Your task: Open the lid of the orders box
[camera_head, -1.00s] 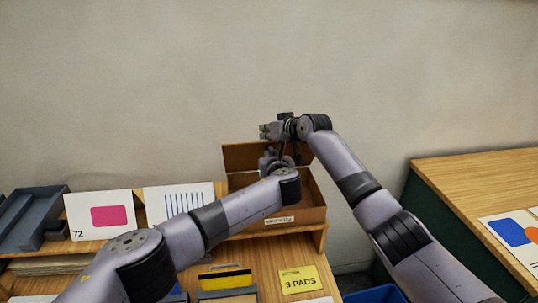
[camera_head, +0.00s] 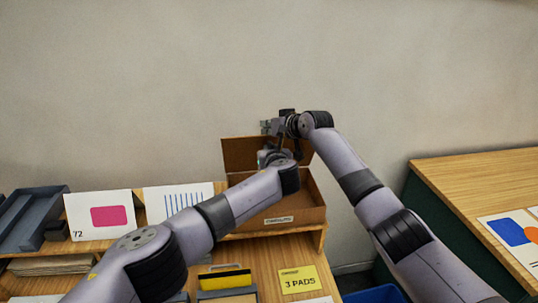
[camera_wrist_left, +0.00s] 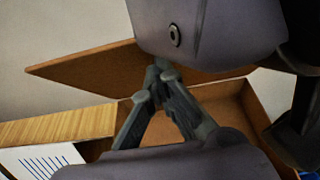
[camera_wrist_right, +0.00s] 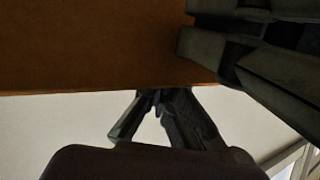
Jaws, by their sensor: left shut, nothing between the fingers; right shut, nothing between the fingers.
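The orders box (camera_head: 300,217) is a brown box with a small label on its front, standing on the wooden shelf. Its lid (camera_head: 238,153) is raised and stands up at the back; the box's inside shows in the left wrist view (camera_wrist_left: 225,103). My left gripper (camera_head: 268,157) is shut and empty, in front of the lid and above the box; in the left wrist view its fingertips (camera_wrist_left: 160,75) meet near the lid. My right gripper (camera_head: 266,127) is shut and empty, just above the lid's top edge. In the right wrist view its fingertips (camera_wrist_right: 158,93) are near the lid edge (camera_wrist_right: 90,92).
Two white cards, one with a pink patch (camera_head: 100,215) and one with blue stripes (camera_head: 178,203), stand left of the box. Grey trays (camera_head: 30,220) lie at the far left. A yellow "3 PADS" note (camera_head: 300,280) lies in front. Another table (camera_head: 480,185) stands at right.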

